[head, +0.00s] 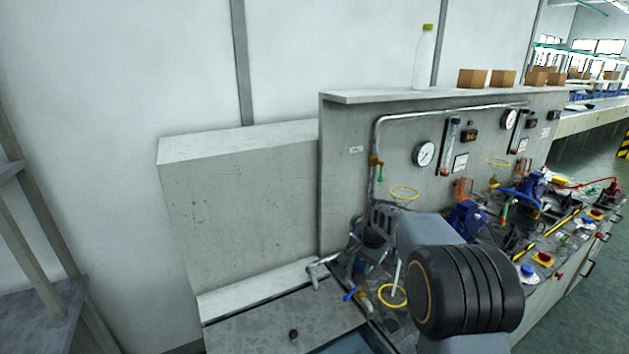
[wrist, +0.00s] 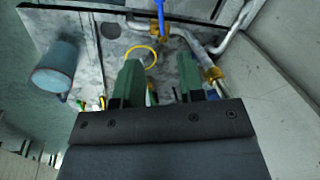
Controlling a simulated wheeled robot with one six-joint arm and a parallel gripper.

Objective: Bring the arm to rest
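My arm reaches over the pump bench (head: 560,292) in the head view, and its dark joint hides part of the bench. My gripper (wrist: 158,78) shows in the wrist view with two green fingers apart. I see nothing held between them. A yellow handwheel (wrist: 153,62) lies beyond the fingers, and I cannot tell how far off it is. A yellow handwheel (head: 392,296) also shows low beside my arm in the head view. In the head view the fingers are hard to make out among the bench parts.
A blue lever (head: 351,294) and pipe fittings crowd the bench's left end. A blue-grey mug (wrist: 55,68) is at the left of the wrist view. A gauge panel (head: 345,185) rises behind, with a bottle (head: 424,60) and boxes (head: 472,78) on its ledge. Blue pumps (head: 466,218) stand right.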

